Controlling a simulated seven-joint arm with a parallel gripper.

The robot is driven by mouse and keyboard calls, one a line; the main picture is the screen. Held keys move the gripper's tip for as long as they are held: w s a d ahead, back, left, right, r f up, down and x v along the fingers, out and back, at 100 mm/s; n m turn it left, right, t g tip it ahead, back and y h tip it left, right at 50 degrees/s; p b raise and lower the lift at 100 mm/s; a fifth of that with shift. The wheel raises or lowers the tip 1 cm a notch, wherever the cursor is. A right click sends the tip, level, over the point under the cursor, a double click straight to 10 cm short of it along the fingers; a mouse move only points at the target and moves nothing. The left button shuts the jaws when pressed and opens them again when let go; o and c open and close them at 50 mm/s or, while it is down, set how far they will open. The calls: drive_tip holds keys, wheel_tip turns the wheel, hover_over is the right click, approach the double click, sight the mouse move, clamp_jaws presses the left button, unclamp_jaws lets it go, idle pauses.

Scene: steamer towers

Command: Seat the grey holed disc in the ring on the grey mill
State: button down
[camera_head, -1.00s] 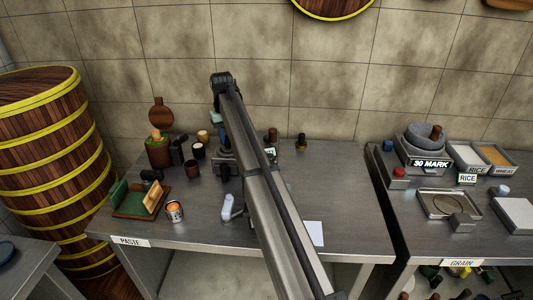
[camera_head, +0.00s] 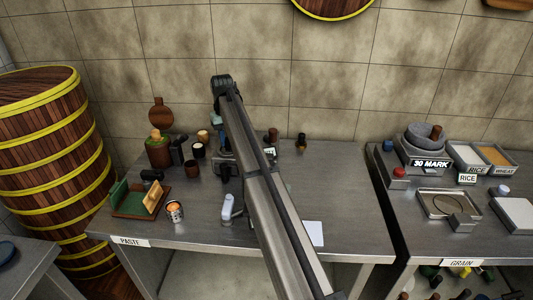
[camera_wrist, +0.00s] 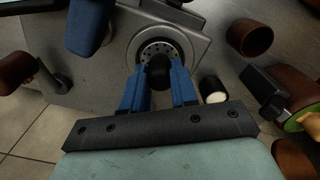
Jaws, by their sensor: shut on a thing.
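The grey mill (camera_wrist: 112,55) fills the upper middle of the wrist view, and a round ring (camera_wrist: 133,41) is on its top. The grey holed disc (camera_wrist: 158,47) shows inside the ring's outline, with small dark holes around its face. My gripper (camera_wrist: 160,80) has its blue fingers closed on a dark round knob (camera_wrist: 158,70) over the disc's near part. The knob hides that part, so I cannot tell whether the disc lies flat in the ring. In the head view my arm covers most of the mill (camera_head: 224,168), and my fingertips are hidden.
A blue upright part (camera_wrist: 88,25) stands left of the ring. A dark cup with a pale top (camera_wrist: 213,90) and a brown cup (camera_wrist: 249,37) stand close on the right. The paste table (camera_head: 185,232) has bare room at its front.

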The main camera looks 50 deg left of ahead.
drive_tip(key=c, duration=0.8)
unclamp_jaws()
wheel_tip(320, 180, up, 14)
drive_tip(key=shift+f, duration=0.15)
